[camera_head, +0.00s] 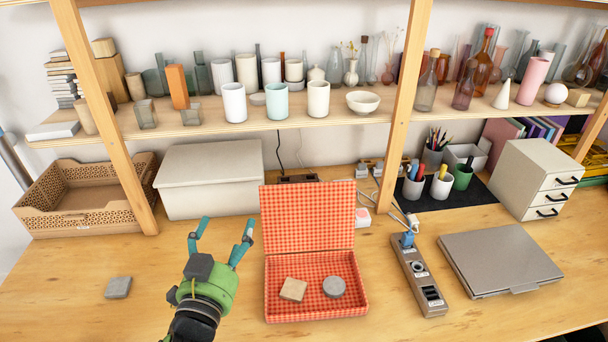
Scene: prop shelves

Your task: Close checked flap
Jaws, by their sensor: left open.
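A red checked box (275,312) stands on the wooden table in the middle of the head view. Its checked flap (307,218) is open and stands nearly upright at the back of the box. A tan wooden block (293,290) and a grey round piece (334,287) lie inside the box. My left gripper (222,236) is open and empty, its teal fingers spread. It is left of the box, apart from it, beside the flap's left edge. My right gripper is not in view.
A grey block (118,287) lies at the left. A power strip (419,274) and a closed laptop (501,258) lie right of the box. A lidded container (208,178) and perforated tray (40,214) stand behind, below a crowded shelf (325,122) with wooden posts.

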